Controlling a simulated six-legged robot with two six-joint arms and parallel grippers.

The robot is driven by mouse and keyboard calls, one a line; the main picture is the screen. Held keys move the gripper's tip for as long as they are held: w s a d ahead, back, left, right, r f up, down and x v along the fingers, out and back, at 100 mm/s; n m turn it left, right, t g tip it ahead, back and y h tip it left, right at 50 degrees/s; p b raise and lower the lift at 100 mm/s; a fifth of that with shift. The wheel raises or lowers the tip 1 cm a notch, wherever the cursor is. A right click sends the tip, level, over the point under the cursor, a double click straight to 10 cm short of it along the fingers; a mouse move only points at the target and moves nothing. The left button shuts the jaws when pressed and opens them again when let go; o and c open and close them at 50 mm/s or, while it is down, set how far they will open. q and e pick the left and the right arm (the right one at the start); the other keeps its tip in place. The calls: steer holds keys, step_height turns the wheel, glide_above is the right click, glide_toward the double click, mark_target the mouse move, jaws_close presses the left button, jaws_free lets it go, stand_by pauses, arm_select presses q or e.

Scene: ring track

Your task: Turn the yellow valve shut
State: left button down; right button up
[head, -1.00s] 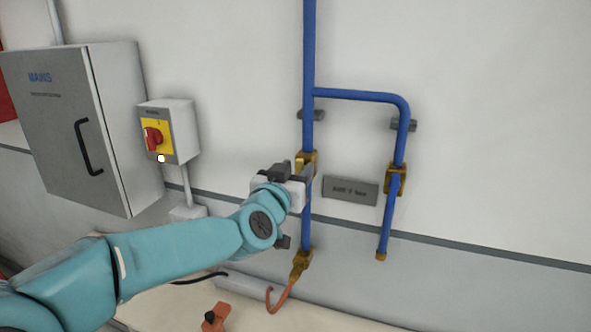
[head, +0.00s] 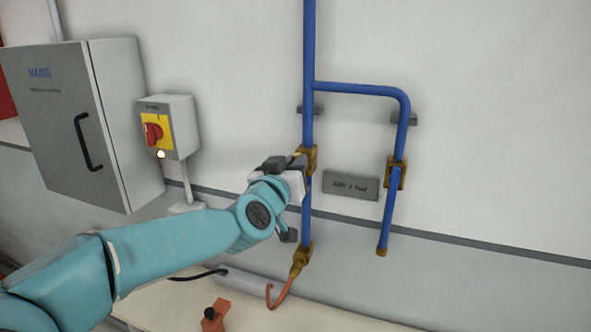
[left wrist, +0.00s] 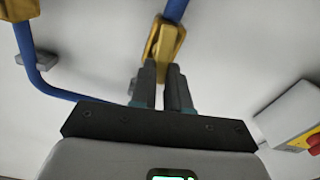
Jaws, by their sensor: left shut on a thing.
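The yellow valve (head: 309,154) sits on the long vertical blue pipe, with its brass-yellow body around the pipe. In the left wrist view the yellow valve (left wrist: 165,42) is straight ahead of the fingertips. My left gripper (head: 292,164) is at the valve's left side, shut on its handle. In the left wrist view the fingers of the left gripper (left wrist: 162,72) stand close together against the yellow part. The fingers hide most of the handle, so its exact angle is hard to tell. My right gripper is in neither view.
A second yellow valve (head: 396,174) is on the right branch pipe, with a grey label plate (head: 350,185) between. A yellow fitting with an orange hose (head: 282,293) is below. A switch box (head: 182,125) and grey mains cabinet (head: 70,120) are at left.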

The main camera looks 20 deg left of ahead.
arm_select(q)
steer(key=shift+a+f+n+b, duration=0.3)
steer(key=shift+n+b, duration=0.9)
steer(key=shift+n, duration=1.4)
steer(key=shift+a+f+n+b, duration=0.1)
steer(key=shift+f+n+b, duration=0.25)
steer(key=shift+n+b, duration=1.6)
steer(key=shift+a+f+n+b, duration=0.15)
steer(key=shift+f+n+b, duration=0.3)
steer(key=shift+n, duration=2.8)
steer(key=shift+r+n, duration=0.1)
steer(key=shift+n, duration=0.2)
steer(key=c, duration=1.3)
jaws_free()
steer(key=shift+o, duration=1)
steer(key=shift+r, duration=0.1)
steer(key=s, duration=1.6)
steer(key=shift+s+a, duration=0.15)
steer(key=shift+a, duration=0.15)
